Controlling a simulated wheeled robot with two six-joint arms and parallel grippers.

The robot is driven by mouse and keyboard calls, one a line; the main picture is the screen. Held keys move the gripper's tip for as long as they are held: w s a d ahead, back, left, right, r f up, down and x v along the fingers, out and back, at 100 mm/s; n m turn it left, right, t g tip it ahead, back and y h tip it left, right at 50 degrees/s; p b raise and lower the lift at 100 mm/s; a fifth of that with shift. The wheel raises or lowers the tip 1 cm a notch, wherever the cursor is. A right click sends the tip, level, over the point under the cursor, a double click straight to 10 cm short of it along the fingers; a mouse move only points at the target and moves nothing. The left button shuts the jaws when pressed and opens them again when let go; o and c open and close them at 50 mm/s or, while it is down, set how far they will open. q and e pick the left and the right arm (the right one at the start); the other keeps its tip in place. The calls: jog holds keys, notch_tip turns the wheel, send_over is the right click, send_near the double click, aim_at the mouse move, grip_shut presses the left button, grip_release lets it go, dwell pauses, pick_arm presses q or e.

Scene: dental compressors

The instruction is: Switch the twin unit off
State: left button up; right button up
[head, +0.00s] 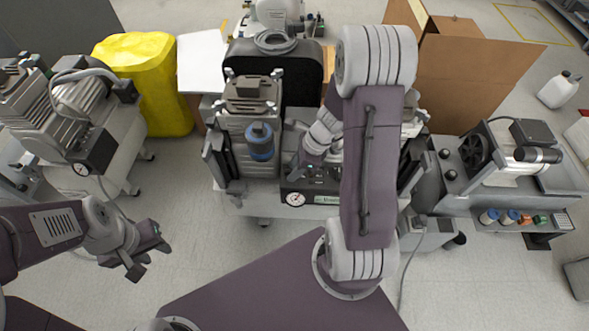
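The twin unit (248,130) stands in the middle of the head view, a grey compressor with a blue-banded canister. Its dark front panel (285,190) carries a round gauge (295,199) and a green-and-white label (326,199). My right gripper (315,174) points down at the top of this panel, close to it; contact and finger opening cannot be made out. My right arm covers much of the unit's right half, and the switch is not clearly visible. My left gripper (150,260) is open and empty above the floor at the lower left.
Another compressor (95,120) on a cart stands at the left, near a yellow-covered bin (150,80). An open cardboard box (465,75) is behind at right. A cart (500,190) with a motor and small parts stands at right. Floor between the left compressor and twin unit is clear.

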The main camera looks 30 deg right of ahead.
grip_shut()
jog(key=shift+r+n+p, duration=0.2)
jog(key=shift+n+p, duration=0.4)
jog(key=shift+p, duration=0.25)
jog(key=n+g+p, duration=0.1)
jog(key=n+p, duration=0.1)
jog(key=n+g+p, duration=0.1)
jog(key=n+p, duration=0.3)
jog(key=shift+w+g+y+p, duration=0.3)
jog(key=shift+w+g+y, duration=0.05)
jog(key=shift+g+y, duration=0.05)
jog(key=n+g+p, duration=0.1)
jog(key=n+p, duration=0.1)
jog(key=n, duration=0.1)
jog(key=shift+w, duration=0.15)
jog(key=shift+f+n+g+h+p, duration=0.15)
jog(key=shift+n+g+h+p, duration=0.15)
jog(key=shift+n+p, duration=0.4)
